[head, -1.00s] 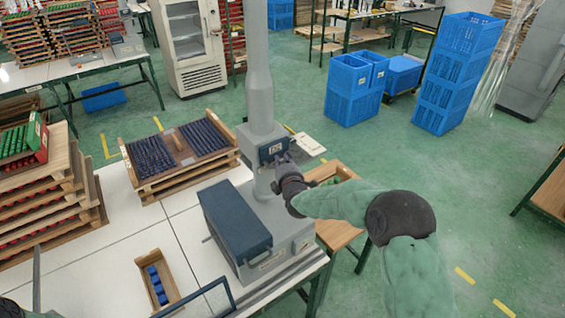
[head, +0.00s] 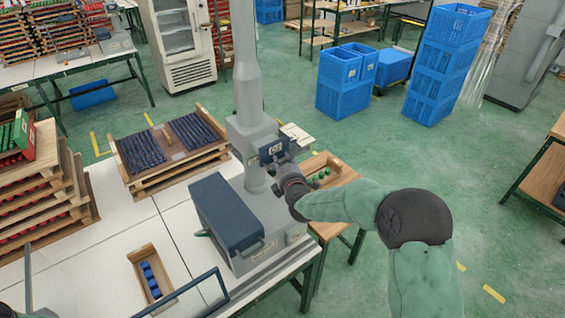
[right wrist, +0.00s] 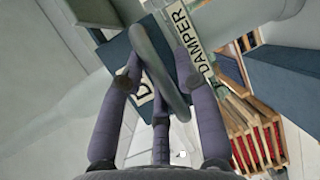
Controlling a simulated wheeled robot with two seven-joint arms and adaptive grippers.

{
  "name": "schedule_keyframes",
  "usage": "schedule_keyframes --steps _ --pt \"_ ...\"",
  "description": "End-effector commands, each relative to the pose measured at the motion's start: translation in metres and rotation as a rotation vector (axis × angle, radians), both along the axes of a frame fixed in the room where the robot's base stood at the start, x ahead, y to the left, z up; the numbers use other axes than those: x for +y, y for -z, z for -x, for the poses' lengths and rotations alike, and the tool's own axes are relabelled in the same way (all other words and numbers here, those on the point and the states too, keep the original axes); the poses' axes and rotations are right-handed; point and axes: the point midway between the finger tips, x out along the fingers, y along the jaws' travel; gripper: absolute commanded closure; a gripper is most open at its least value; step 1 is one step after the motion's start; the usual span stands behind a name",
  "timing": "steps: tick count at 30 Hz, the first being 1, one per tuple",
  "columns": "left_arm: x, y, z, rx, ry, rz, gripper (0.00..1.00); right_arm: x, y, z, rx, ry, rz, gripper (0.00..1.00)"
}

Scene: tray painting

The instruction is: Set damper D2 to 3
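Damper D2 is on the grey upright duct (head: 247,85); its dark blue plate with a white label (head: 273,149) faces me. My right gripper (head: 281,172) is at this plate, coming from the right. In the right wrist view a grey bar-like lever (right wrist: 159,72) runs slantwise between the fingers of my right gripper (right wrist: 160,70). Gaps show between the lever and the fingers, so they look open around it. A white label reading DAMPER (right wrist: 186,35) is behind. The setting scale cannot be read. My left gripper is not in view.
The duct rises from a grey machine with a dark blue box (head: 228,213) on the white table. A small wooden tray with blue pieces (head: 136,258) is in front. A wooden rack of dark rods (head: 130,186) stands left. A tray with green pieces (head: 333,164) stands behind my right wrist.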

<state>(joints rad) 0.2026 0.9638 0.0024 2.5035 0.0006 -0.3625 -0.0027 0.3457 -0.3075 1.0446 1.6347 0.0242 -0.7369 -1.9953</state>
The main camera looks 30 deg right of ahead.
Motion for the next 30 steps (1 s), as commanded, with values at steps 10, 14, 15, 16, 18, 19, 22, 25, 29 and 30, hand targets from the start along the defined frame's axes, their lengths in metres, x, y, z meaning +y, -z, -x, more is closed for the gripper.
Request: schedule_keyframes --steps 10,14,15,16,18,19,22,25,29,30 --pt "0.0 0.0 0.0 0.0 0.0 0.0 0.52 0.002 -0.002 0.005 -0.001 0.0 0.0 0.68" --pt "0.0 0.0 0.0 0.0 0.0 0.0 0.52 0.006 -0.005 0.018 -0.001 0.0 0.0 0.68" --pt "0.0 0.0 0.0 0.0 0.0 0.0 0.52 0.007 -0.006 0.023 -0.002 0.001 0.001 0.68" --pt "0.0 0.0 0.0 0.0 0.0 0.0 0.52 0.009 -0.006 0.028 -0.002 0.001 0.001 0.68" --pt "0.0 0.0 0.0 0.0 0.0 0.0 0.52 0.012 -0.009 0.038 -0.003 0.001 0.001 0.68" --pt "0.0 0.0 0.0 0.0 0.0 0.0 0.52 0.014 -0.01 0.043 -0.002 0.001 0.001 0.68" --pt "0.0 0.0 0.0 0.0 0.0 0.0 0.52 0.019 -0.012 0.058 -0.002 0.0 0.001 0.68" --pt "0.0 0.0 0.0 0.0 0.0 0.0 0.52 0.024 -0.016 0.073 -0.002 0.0 0.001 0.68" --pt "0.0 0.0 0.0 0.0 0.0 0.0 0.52 0.03 -0.019 0.09 -0.002 0.0 0.001 0.68" --pt "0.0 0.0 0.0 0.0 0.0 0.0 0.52 0.032 -0.019 0.095 -0.001 0.0 0.0 0.68"
